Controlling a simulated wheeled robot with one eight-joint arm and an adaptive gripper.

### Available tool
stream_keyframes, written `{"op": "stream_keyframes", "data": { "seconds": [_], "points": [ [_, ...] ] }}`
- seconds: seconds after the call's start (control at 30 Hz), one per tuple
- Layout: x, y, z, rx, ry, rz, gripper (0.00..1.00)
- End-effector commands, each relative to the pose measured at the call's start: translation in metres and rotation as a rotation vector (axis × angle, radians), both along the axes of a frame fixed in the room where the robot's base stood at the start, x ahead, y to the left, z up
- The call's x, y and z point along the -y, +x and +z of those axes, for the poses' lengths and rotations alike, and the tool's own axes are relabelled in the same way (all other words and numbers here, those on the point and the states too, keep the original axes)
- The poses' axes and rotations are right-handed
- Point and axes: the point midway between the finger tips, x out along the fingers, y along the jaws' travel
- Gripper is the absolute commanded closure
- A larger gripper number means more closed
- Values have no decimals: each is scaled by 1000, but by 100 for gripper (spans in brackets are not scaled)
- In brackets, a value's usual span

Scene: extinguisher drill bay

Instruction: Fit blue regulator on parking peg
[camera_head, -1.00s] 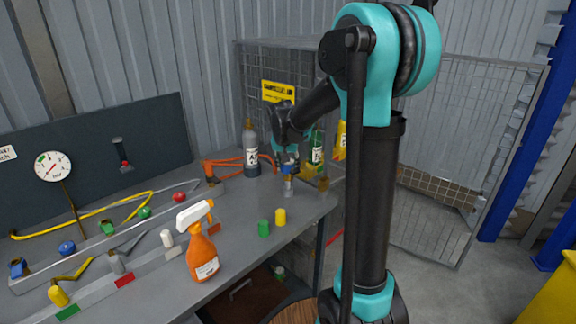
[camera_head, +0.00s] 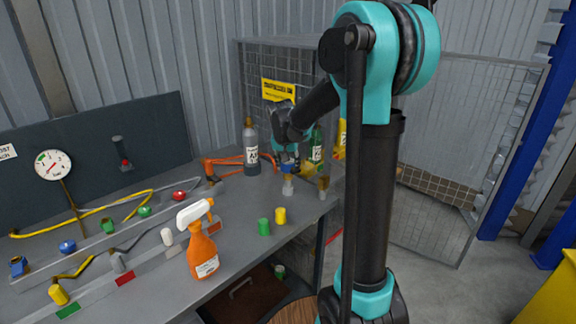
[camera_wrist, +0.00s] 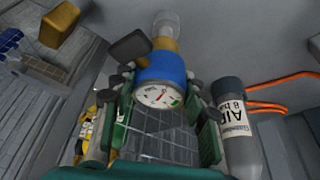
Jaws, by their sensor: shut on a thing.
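The blue regulator (camera_wrist: 161,70) has a round white gauge and a brass neck. My gripper (camera_wrist: 160,88) is shut on it, with a finger on each side. In the head view the regulator (camera_head: 289,164) is small and partly hidden by my gripper (camera_head: 288,158), over the bench's right end. A pale, translucent peg-like piece (camera_head: 288,187) stands directly below it; it also shows past the brass neck in the wrist view (camera_wrist: 165,22). The neck lines up closely with this piece. I cannot tell whether they touch or how deep any fit is.
A brass-coloured block (camera_head: 323,184) stands just right of the pale piece. A grey AIR cylinder (camera_head: 251,150) with an orange hose and a green bottle (camera_head: 316,145) stand close behind. Green (camera_head: 264,227) and yellow (camera_head: 281,216) caps and an orange spray bottle (camera_head: 202,250) are nearer the front.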

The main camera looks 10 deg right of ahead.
Motion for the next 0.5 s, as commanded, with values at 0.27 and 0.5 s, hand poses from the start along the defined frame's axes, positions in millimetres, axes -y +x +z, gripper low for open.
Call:
{"op": "stream_keyframes", "data": {
  "seconds": [0.27, 0.5],
  "points": [
    [0, 0, -2, 0, 0, 0, 86],
    [0, 0, -8, 0, 0, 0, 86]
  ]
}}
